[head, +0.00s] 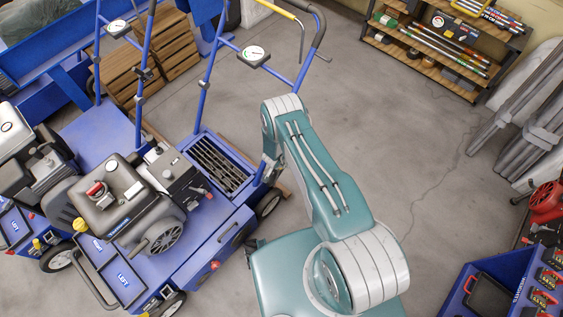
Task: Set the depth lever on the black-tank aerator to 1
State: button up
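The black-tank aerator (170,262) is a blue machine at the lower left in the head view, with a black tank (118,208) on its engine. Its blue handle frame rises toward the top, with a round white dial (253,56) on it. A rod with a yellow sleeve (279,9) shows at the top of the frame; I cannot tell whether it is the depth lever. The dial's reading is too small to make out. My gripper (269,169) is mostly hidden behind my arm, close to the right handle post. Its fingers and any contact cannot be made out.
A second blue aerator (94,132) with a white-topped engine stands at the left, with its own dial (118,28). Wooden crates (150,55) stand behind. A shelf (440,52) is at the upper right, a blue bin (500,270) at the lower right. The middle floor is clear.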

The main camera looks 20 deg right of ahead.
grip_shut()
jog(key=s+a+h, duration=0.1)
jog(key=s+a+t+h, duration=0.1)
jog(key=a, duration=0.1)
jog(key=s+a+t+h, duration=0.1)
jog(key=shift+a+r, duration=0.4)
grip_release()
jog(key=shift+s, duration=0.1)
